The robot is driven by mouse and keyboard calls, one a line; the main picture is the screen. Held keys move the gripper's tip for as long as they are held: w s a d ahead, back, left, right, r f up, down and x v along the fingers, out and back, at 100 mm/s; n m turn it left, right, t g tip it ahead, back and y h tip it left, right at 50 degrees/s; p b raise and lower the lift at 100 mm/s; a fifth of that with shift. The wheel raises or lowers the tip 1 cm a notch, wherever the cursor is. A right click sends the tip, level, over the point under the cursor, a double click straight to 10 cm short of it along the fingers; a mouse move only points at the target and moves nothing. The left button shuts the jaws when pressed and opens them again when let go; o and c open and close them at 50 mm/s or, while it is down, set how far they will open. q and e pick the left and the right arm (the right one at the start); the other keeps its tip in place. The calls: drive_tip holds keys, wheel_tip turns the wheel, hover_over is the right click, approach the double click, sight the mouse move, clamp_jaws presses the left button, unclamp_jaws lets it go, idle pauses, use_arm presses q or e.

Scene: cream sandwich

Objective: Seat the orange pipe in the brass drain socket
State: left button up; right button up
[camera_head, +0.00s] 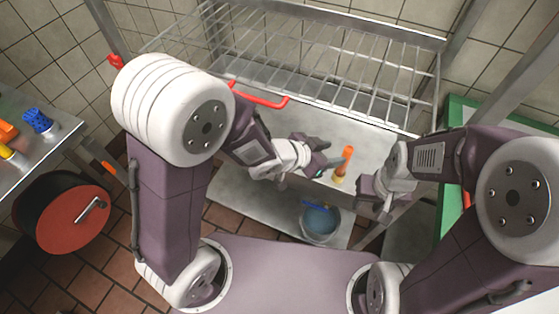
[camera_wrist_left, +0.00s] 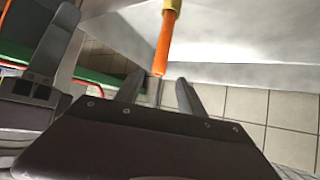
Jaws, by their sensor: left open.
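The orange pipe (camera_head: 347,155) stands roughly upright on the metal counter, its lower end at a yellow, brass-coloured collar (camera_head: 339,173). I cannot tell how deep it sits there. In the left wrist view, the orange pipe (camera_wrist_left: 165,42) points toward my gripper, with the yellow collar (camera_wrist_left: 172,4) at the top edge. My left gripper (camera_head: 321,158) is open beside the pipe on its left. In the left wrist view, the pipe's free end lies just beyond the fingertips of my left gripper (camera_wrist_left: 158,82). My right gripper (camera_head: 376,197) is lower right of the pipe; its fingers are unclear.
A red bent tube (camera_head: 262,100) lies at the counter's back left. A bucket (camera_head: 320,224) stands on the lower shelf. A side table (camera_head: 68,125) at left holds blue, orange and yellow parts.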

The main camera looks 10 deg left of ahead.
use_arm(q)
drive_tip(key=w+a+f+n+y, duration=0.1)
drive_tip(key=a+f+n+y, duration=0.15)
drive_tip(key=a, duration=0.45)
drive_tip(key=a+f+n+y, duration=0.1)
drive_tip(key=a+n+y, duration=0.15)
drive_tip(key=a, duration=0.35)
drive_tip(key=s+a+f+n+g+y, duration=0.25)
drive_tip(key=s+a+n+g, duration=0.3)
drive_tip(key=s+a, duration=0.65)
wheel_tip(320, 180, up, 12)
drive_tip(key=p, duration=1.1)
drive_tip(key=shift+y, duration=0.45)
drive_tip(key=shift+d+g, duration=0.1)
drive_tip(key=shift+g, duration=0.15)
